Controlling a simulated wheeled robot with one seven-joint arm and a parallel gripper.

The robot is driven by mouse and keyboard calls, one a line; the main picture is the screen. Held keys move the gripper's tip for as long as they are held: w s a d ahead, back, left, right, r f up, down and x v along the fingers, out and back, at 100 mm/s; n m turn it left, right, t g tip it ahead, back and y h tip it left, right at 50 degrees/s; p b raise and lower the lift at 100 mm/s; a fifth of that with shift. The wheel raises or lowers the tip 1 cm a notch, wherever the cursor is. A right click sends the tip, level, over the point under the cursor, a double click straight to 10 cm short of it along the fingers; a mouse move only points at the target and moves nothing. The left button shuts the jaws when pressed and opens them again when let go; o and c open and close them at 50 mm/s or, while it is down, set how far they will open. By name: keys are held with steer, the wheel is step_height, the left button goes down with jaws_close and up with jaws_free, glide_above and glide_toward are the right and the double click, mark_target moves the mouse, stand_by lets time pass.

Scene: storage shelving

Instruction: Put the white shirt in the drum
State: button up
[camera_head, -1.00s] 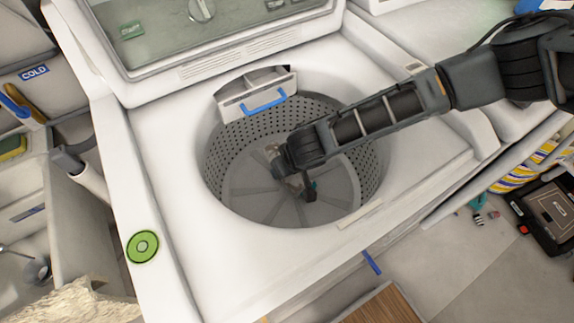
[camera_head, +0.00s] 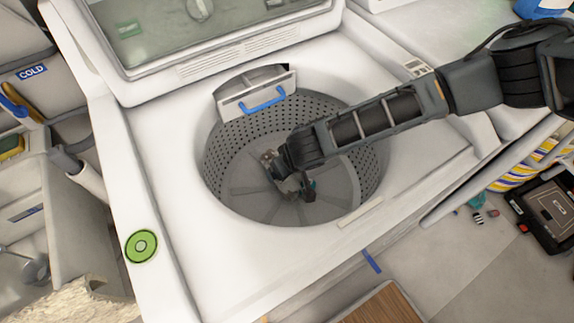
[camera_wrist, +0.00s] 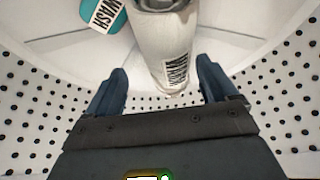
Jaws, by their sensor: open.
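The washer drum (camera_head: 235,150) is an open round tub with a perforated grey wall, set in a white washing machine. My gripper (camera_head: 292,188) reaches down inside it from the right. In the wrist view my gripper (camera_wrist: 162,82) is open, with its two dark blue fingers apart.
The raised washer lid (camera_head: 200,45) stands behind the drum. A blue-handled dispenser (camera_head: 255,92) sits at the drum's back rim. A green round disc (camera_head: 141,246) is on the left front edge.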

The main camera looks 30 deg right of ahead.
steer(key=shift+r, duration=0.55)
steer(key=v, duration=1.2)
